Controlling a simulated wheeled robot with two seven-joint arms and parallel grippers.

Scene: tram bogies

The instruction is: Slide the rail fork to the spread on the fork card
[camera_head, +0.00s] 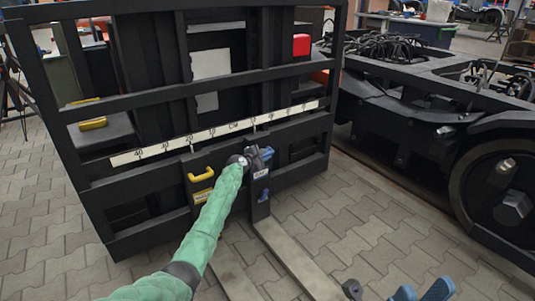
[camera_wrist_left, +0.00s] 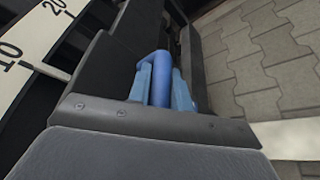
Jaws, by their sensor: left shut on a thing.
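Two rail forks hang on the black carriage frame (camera_head: 105,190). The left fork (camera_head: 232,272) has a yellow handle (camera_head: 200,174); the right fork (camera_head: 290,262) has blue parts on its upright. A white centimetre scale (camera_head: 190,139) runs along the frame above them and shows in the left wrist view (camera_wrist_left: 22,55). My left gripper (camera_head: 260,156) is at the right fork's upright. In the left wrist view its blue fingers are shut on a blue handle (camera_wrist_left: 161,75). My right gripper (camera_head: 423,290) is open and empty at the bottom edge. I cannot identify the fork card.
A large black bogie (camera_head: 440,110) with a wheel (camera_head: 505,200) stands at the right. A white sheet (camera_head: 211,66) and a red box (camera_head: 301,44) show behind or on the frame. Paved floor (camera_head: 345,225) is clear between the forks and the bogie.

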